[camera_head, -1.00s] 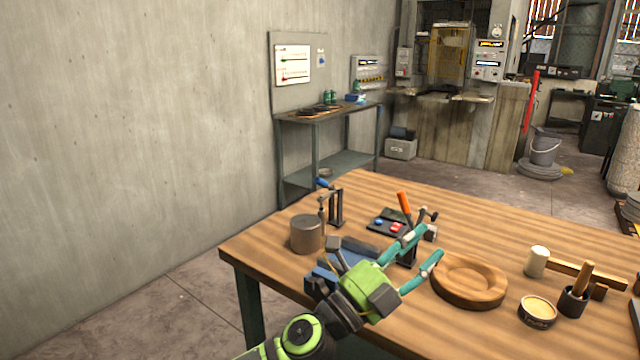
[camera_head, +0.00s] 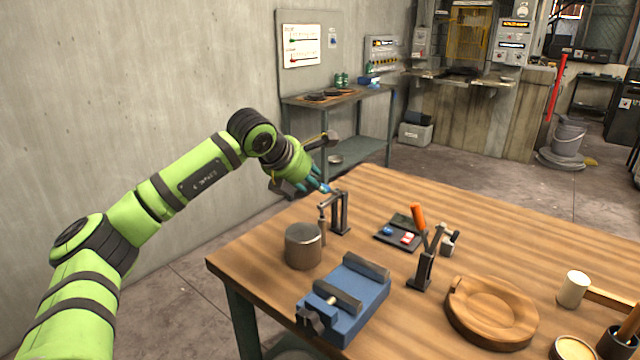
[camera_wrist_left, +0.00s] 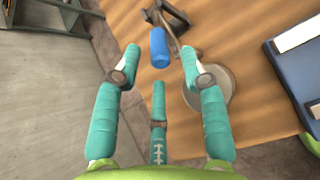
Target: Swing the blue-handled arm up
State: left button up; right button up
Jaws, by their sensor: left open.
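The blue handle (camera_head: 326,188) tops the arm of a dark metal stand (camera_head: 341,212) near the table's far left edge. It also shows in the left wrist view (camera_wrist_left: 159,47). My left gripper (camera_head: 317,181) is open and reaches in from the left, close to the handle. In the left wrist view my gripper (camera_wrist_left: 160,64) has teal fingers spread, with the handle seen between and just beyond the tips. I cannot tell whether any finger touches it. The gripper partly hides the handle in the head view. My right gripper is not in view.
A metal cylinder (camera_head: 303,246) stands beside the stand, with a blue vise (camera_head: 362,305) in front. An orange-handled clamp (camera_head: 424,262), a switch panel (camera_head: 397,236) and a round wooden dish (camera_head: 462,319) are further right.

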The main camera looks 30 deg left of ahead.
pick_arm(q)
jog(key=x, duration=0.3)
jog(key=shift+w+f+p, duration=0.2)
jog(key=shift+w+p, duration=0.05)
jog(key=shift+p, duration=0.1)
jog(key=shift+w+f, duration=0.25)
jog(key=shift+f, duration=0.1)
grip_shut()
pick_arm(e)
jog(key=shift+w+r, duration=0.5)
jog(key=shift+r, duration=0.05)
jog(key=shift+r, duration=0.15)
